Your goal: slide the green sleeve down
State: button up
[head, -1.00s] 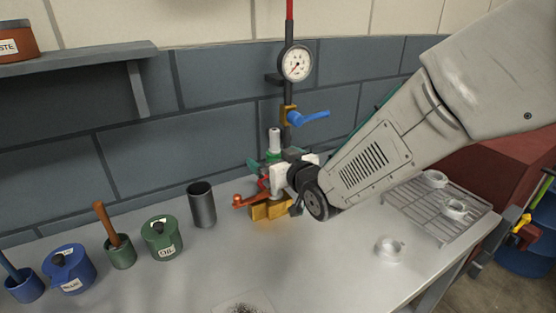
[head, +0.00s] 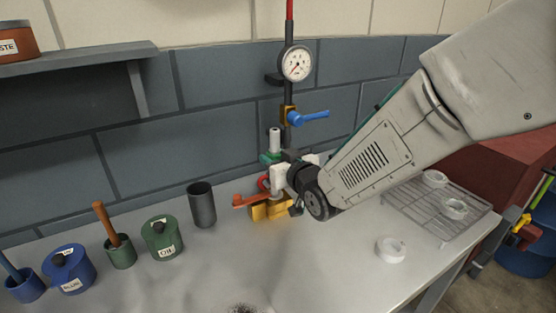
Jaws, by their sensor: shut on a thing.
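The green sleeve (head: 273,154) sits low around the upright white-topped post (head: 275,138), behind my gripper; only a small part of it shows. My gripper (head: 279,160) reaches in from the right, with its jaws shut on the sleeve. The fingers and the arm's wrist hide most of the sleeve and the lower post. A yellow base block (head: 268,211) stands under the post, with an orange lever (head: 250,200) sticking out to the left and a red ring part beside it.
A pipe with a gauge (head: 296,63) and a blue lever (head: 310,117) rises behind the post. A dark cup (head: 202,205), a green oil pot (head: 162,236) and blue pots stand left. A wire rack (head: 420,215) and a white ring (head: 391,249) lie right.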

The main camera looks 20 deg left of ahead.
jog(key=shift+f, duration=0.7)
jog(key=o, duration=1.7)
jog(key=shift+o, duration=0.2)
jog(key=f+v, duration=0.1)
jog(key=v, duration=0.7)
jog(key=shift+s+d, duration=0.35)
jog(key=shift+f, duration=0.1)
